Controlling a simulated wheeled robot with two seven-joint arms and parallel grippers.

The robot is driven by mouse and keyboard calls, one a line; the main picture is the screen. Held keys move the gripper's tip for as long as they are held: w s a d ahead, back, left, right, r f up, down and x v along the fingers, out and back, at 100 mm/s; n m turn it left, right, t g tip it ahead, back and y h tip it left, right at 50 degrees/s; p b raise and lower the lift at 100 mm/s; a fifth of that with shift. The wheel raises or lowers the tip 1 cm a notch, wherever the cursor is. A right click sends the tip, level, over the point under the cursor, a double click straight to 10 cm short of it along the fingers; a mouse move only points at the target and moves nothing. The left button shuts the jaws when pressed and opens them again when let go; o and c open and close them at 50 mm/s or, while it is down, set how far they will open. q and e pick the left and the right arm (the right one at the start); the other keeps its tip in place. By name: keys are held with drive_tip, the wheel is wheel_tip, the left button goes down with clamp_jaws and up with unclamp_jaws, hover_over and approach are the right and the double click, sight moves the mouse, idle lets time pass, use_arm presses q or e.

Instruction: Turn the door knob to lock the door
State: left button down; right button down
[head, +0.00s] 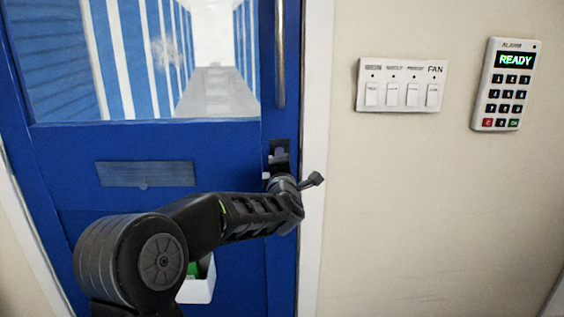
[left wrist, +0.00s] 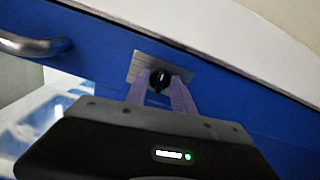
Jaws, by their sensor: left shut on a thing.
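The blue door (head: 230,160) fills the left half of the head view, with a glass pane in its upper part. In the left wrist view the black door knob (left wrist: 159,80) sits on a metal plate (left wrist: 190,66) on the blue door. My left gripper (left wrist: 160,82) has its two purple fingers on either side of the knob and is shut on it. In the head view my left arm reaches to the door's right edge, and its wrist hides the knob. My right gripper is not in view.
A long vertical handle (head: 280,55) runs down the door above the knob. A switch panel (head: 402,85) and an alarm keypad (head: 506,85) reading READY are on the wall to the right. A white box (head: 198,285) shows behind my arm.

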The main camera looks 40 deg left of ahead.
use_arm(q)
drive_tip(key=shift+a+r+m, duration=0.1)
drive_tip(key=shift+r+m, duration=0.1)
drive_tip(key=shift+m, duration=0.6)
drive_tip(key=c, duration=1.1)
unclamp_jaws()
drive_tip(key=shift+s, duration=0.1)
drive_tip(key=shift+o, duration=0.2)
drive_tip(key=shift+f, duration=0.1)
drive_tip(key=v, duration=0.8)
